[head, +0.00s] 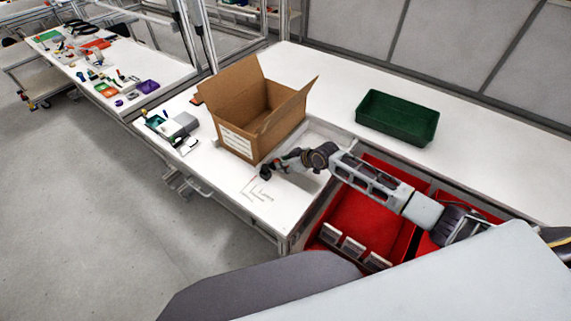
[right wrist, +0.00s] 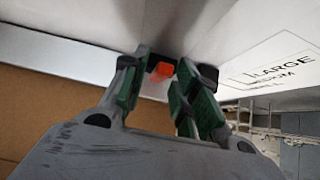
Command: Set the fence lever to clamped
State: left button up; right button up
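The fence lever shows as a small orange-red piece (right wrist: 163,70) in the right wrist view, beyond a metal strip that looks like the fence (right wrist: 60,52). My right gripper (right wrist: 165,64) has its two green-padded fingers apart, and the orange piece shows between their tips. Contact with it cannot be made out. In the head view my right gripper (head: 266,171) is low over the white table, just in front of the cardboard box, and hides most of the lever area. Whether the lever is clamped cannot be told. My left gripper is not in view.
An open cardboard box (head: 250,115) stands close behind the right gripper. Printed size outlines with LARGE and MEDIUM (right wrist: 280,65) mark the table. A green crate (head: 397,118) is at the back right. Red bins (head: 362,222) lie below my right arm. A small device (head: 180,127) sits left.

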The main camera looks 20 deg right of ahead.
grip_shut()
jog(key=shift+d+f+t+b, duration=0.1)
jog(key=shift+f+t+b, duration=0.2)
jog(key=shift+b, duration=0.3)
jog(key=shift+s+f+t+y+b, duration=0.15)
jog(key=shift+t+y+b, duration=0.4)
jog(key=shift+b, duration=0.55)
jog(key=shift+o, duration=1.4)
grip_release()
